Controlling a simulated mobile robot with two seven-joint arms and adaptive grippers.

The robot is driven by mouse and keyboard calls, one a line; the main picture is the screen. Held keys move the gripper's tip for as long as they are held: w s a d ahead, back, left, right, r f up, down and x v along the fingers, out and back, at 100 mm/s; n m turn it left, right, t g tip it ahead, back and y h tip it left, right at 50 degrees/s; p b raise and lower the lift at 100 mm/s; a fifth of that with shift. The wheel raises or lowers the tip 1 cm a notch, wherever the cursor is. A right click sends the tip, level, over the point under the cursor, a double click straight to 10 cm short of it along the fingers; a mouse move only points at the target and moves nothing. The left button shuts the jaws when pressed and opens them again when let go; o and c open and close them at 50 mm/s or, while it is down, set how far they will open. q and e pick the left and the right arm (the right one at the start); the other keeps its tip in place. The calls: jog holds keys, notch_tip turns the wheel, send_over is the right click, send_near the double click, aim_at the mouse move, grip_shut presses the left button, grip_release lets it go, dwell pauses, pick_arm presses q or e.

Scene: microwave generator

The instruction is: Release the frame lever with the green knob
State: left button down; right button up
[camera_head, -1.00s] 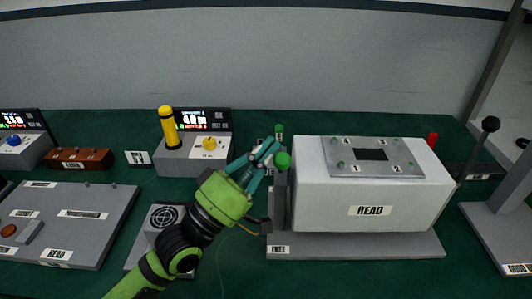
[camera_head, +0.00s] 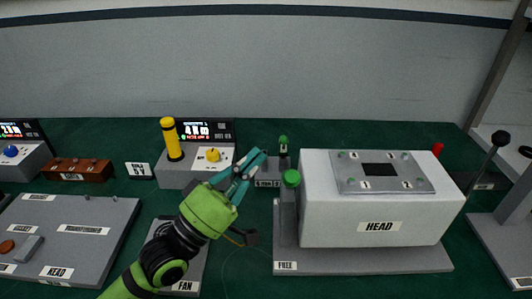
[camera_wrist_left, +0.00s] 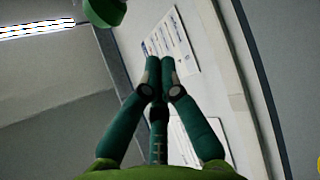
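The green knob (camera_head: 291,178) tops the dark frame lever at the left side of the white HEAD box (camera_head: 350,220). The lever stands roughly upright above a FREE label (camera_head: 285,266) on the grey base. My left gripper (camera_head: 254,160) is up and to the left of the knob, apart from it, with no object in its teal fingers. In the left wrist view its fingertips (camera_wrist_left: 160,65) are together, and a green knob (camera_wrist_left: 104,10) is cut off at the top edge. My right gripper is not in view.
A second, smaller green knob (camera_head: 283,140) stands on a small unit behind the lever. A yellow-handled console (camera_head: 180,175) stands behind my left gripper, and a FAN unit (camera_head: 190,275) lies partly under my arm. A black-knobbed lever (camera_head: 500,138) is at right.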

pick_arm(q)
jog(key=b+v, duration=0.1)
jog(key=v, duration=0.5)
jog(key=shift+s+d, duration=0.2)
jog(key=shift+s, duration=0.05)
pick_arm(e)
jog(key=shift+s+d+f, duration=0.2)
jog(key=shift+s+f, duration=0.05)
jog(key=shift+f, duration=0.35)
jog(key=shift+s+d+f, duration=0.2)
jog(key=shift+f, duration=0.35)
pick_arm(q)
jog(key=shift+r, duration=0.1)
